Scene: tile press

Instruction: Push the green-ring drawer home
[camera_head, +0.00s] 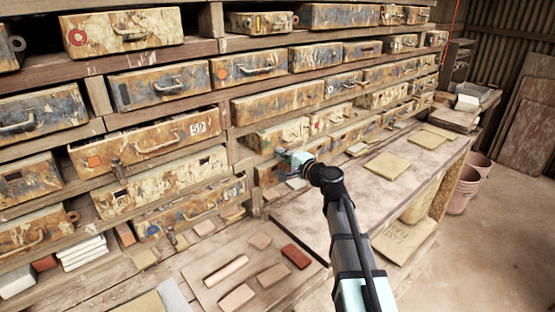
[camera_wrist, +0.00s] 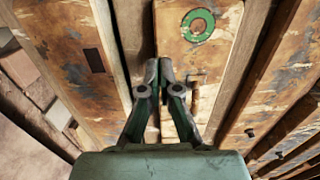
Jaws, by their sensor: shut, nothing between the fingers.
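The green-ring drawer (camera_wrist: 215,62) shows in the wrist view as a worn, paint-chipped front with a green ring (camera_wrist: 198,25) near its upper end. Its dark handle (camera_wrist: 193,92) is beside my fingers. My gripper (camera_wrist: 165,68) is shut and empty, with its tips over the left edge of this front. I cannot tell whether they touch it. In the head view my gripper (camera_head: 284,155) is at the lower middle of the drawer wall, and the green ring cannot be made out there.
Neighbouring drawers stand out by differing amounts, including the one numbered 59 (camera_head: 150,140). Below my arm is a workbench (camera_head: 330,205) with flat tiles. Small tiles, one a red block (camera_head: 296,257), lie on a board at the front. Buckets (camera_head: 466,190) stand at right.

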